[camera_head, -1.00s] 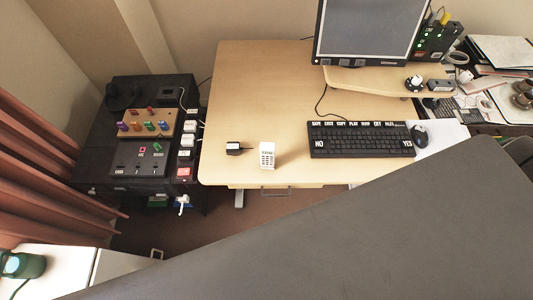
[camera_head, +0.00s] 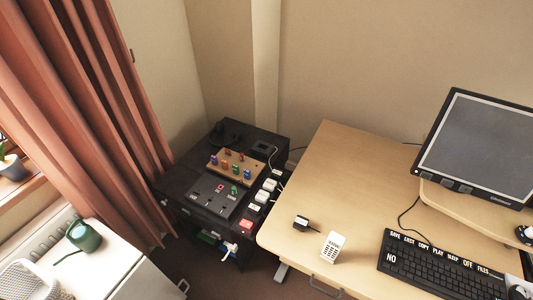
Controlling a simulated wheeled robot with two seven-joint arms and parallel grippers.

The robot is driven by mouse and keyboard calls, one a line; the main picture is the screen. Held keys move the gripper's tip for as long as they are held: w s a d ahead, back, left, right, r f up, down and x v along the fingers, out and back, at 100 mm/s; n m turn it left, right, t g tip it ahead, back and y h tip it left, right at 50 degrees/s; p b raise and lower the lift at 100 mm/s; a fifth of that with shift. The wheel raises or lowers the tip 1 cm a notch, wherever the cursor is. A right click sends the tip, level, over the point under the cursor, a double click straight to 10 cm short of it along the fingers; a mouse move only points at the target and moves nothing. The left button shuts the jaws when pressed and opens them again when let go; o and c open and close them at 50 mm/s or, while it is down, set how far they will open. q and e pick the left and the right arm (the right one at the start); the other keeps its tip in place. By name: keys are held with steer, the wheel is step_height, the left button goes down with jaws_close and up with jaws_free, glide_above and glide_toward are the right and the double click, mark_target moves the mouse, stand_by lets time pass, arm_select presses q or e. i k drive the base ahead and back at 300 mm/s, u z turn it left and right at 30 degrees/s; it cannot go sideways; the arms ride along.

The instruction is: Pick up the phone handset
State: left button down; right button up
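The phone handset cannot be told for sure. A small white device with a keypad (camera_head: 331,245) lies near the front left of the wooden desk and may be it. A dark rounded object (camera_head: 224,131) at the back of the black cabinet is too dim to make out. Neither of my grippers shows in this view.
The wooden desk (camera_head: 335,160) is mostly bare on its left. The black cabinet (camera_head: 180,180) holds coloured switches.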

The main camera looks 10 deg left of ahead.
mark_target(335, 242)
steer(key=u, duration=2.35)
steer(key=k, duration=2.5)
